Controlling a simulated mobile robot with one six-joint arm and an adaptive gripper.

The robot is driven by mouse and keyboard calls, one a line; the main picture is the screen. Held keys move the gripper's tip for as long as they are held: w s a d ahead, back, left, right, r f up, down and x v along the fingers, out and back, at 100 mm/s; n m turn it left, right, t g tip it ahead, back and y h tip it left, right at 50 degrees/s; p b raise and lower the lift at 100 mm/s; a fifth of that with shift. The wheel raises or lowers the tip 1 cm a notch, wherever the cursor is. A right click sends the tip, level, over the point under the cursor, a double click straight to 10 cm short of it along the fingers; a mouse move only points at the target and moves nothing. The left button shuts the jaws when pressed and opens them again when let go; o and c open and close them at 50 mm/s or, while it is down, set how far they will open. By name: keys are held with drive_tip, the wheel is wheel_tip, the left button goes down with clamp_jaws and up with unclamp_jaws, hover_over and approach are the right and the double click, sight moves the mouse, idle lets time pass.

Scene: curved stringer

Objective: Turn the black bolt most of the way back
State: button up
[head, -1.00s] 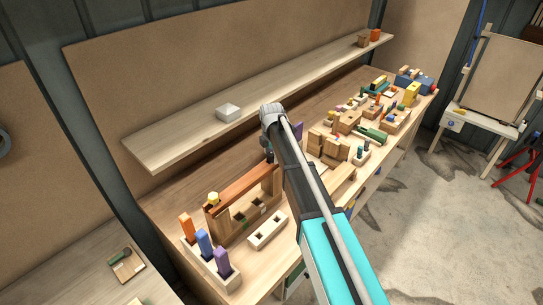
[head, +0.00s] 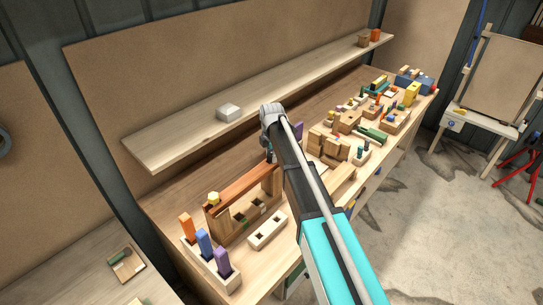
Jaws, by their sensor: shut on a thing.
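The curved stringer (head: 243,190), a long reddish-brown wooden piece on a lighter wooden stand, lies on the workbench left of my arm. A yellow bolt head (head: 213,198) stands at its near left end. My gripper (head: 269,153) shows only as a small dark part at the far right end of the stringer, beside my arm. My arm hides most of it. It is shut at the place of the black bolt, which I cannot make out apart from the dark fingers.
A block with orange, blue and purple pegs (head: 221,277) and a pale block with square holes (head: 268,231) stand in front. Several wooden toys crowd the bench to the right. A shelf (head: 180,138) with a pale grey block (head: 229,112) runs behind.

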idle(0.3)
drive_tip(key=n, duration=0.5)
drive_tip(key=shift+r+n, duration=0.1)
drive_tip(key=shift+n, duration=1.4)
drive_tip(key=shift+n, duration=0.3)
drive_tip(key=shift+r+n, duration=0.15)
drive_tip(key=shift+n, duration=1.55)
drive_tip(key=o, duration=1.2)
drive_tip(key=shift+m, duration=0.3)
